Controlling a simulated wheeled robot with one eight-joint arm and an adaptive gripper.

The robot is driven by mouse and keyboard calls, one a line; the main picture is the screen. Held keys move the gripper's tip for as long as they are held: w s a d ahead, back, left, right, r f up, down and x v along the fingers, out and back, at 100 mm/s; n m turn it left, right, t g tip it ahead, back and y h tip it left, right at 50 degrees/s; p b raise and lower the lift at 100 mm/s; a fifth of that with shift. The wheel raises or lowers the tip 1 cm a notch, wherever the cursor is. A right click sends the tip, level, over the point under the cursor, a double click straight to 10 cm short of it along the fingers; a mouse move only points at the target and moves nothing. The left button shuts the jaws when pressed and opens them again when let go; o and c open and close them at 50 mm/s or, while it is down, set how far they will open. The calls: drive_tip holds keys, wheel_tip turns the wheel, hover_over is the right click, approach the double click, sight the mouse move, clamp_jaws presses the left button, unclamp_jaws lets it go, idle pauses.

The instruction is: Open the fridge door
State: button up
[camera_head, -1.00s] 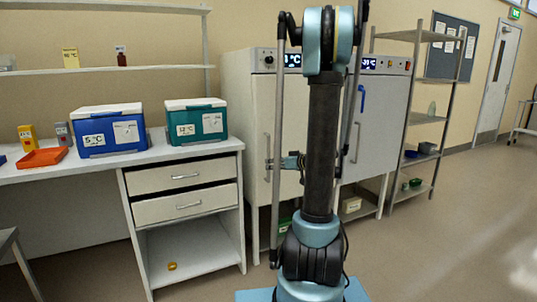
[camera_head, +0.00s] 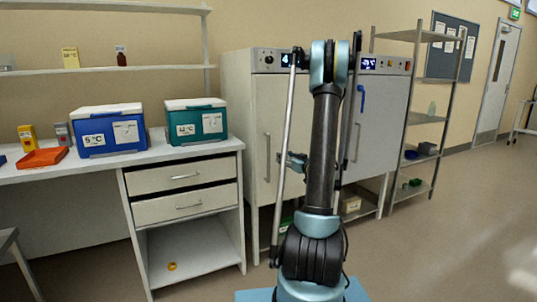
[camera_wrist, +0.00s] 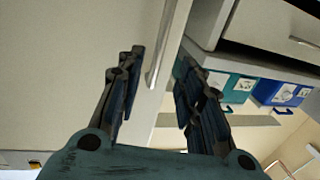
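The fridge (camera_head: 235,130) is the left of two white upright cabinets, and its display is partly hidden by my arm. Its door (camera_head: 285,110) looks shut. The long vertical door handle (camera_head: 267,157) is near the door's left side. My gripper (camera_head: 283,160) is in front of the door, just right of the handle in the head view and partly hidden by my arm. In the wrist view my gripper (camera_wrist: 160,75) is open. The handle (camera_wrist: 163,45) runs slantwise between and beyond its fingers, with no visible contact.
The right cabinet (camera_head: 376,125) has a blue handle part and a minus reading on its display. A bench with drawers (camera_head: 180,178) stands left of the fridge, bearing a blue cooler (camera_head: 108,135) and a teal cooler (camera_head: 196,125). A metal rack (camera_head: 420,120) stands right. Floor at the right is clear.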

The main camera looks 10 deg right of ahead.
drive_tip(key=x, duration=1.3)
